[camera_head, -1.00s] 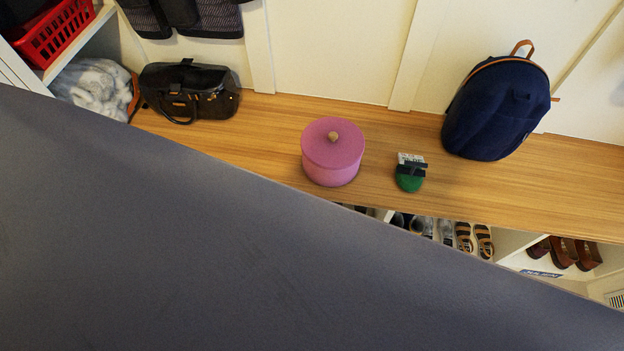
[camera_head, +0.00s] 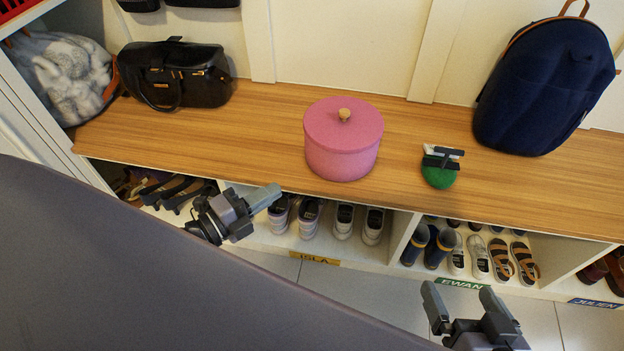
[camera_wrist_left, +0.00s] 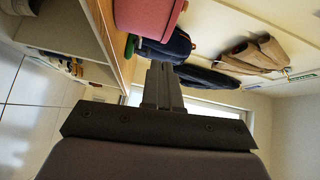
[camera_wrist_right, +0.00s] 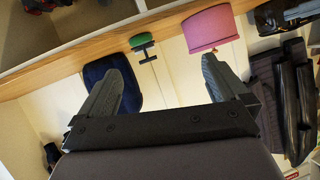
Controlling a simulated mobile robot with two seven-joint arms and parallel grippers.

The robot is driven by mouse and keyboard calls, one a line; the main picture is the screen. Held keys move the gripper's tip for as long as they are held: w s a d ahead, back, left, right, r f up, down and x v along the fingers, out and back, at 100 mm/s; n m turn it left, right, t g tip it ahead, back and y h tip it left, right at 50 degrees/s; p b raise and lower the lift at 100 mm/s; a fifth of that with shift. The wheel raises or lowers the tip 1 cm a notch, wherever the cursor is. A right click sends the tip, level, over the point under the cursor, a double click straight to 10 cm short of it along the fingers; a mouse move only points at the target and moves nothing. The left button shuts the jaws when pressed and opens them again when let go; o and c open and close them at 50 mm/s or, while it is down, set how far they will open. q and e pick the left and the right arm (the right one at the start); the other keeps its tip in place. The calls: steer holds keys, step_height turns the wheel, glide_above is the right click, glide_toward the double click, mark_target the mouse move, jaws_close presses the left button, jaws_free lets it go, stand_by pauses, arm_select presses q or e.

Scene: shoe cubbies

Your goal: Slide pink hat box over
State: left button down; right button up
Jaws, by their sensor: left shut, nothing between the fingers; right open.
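The pink hat box (camera_head: 342,150), round with a lid and a tan knob, stands upright on the wooden bench (camera_head: 240,150), near its front edge. It also shows in the left wrist view (camera_wrist_left: 150,16) and the right wrist view (camera_wrist_right: 208,30). My left gripper (camera_head: 272,197) is shut and empty, in front of the bench edge, left of and below the box, apart from it. My right gripper (camera_head: 462,300) is open and empty, in front of the cubbies, right of and nearer than the box.
A green brush (camera_head: 438,176) stands right of the box, with a navy backpack (camera_head: 545,90) behind it. A black handbag (camera_head: 175,78) sits at the left. Cubbies with shoes (camera_head: 310,215) lie under the bench. Bench between handbag and box is clear.

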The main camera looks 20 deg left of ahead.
arm_select(q)
steer(key=f+m+b, duration=0.1)
steer(key=f+m, duration=0.1)
steer(key=h+b, duration=0.1)
steer(key=b, duration=0.1)
glide_toward(325, 155)
steer(key=w+d, duration=0.3)
steer(key=shift+w+d, duration=0.3)
steer(key=shift+d, duration=0.05)
steer(key=shift+w+a+r+b, duration=0.15)
steer(key=shift+w+b, duration=0.25)
steer(key=shift+w, duration=0.3)
steer(key=shift+w+a, duration=0.1)
steer(key=shift+w, duration=0.1)
arm_select(e)
steer(key=a, duration=0.1)
steer(key=a+y, duration=0.1)
steer(key=a+f+y, duration=0.1)
steer(key=shift+w+f, duration=0.1)
steer(key=shift+w, duration=0.25)
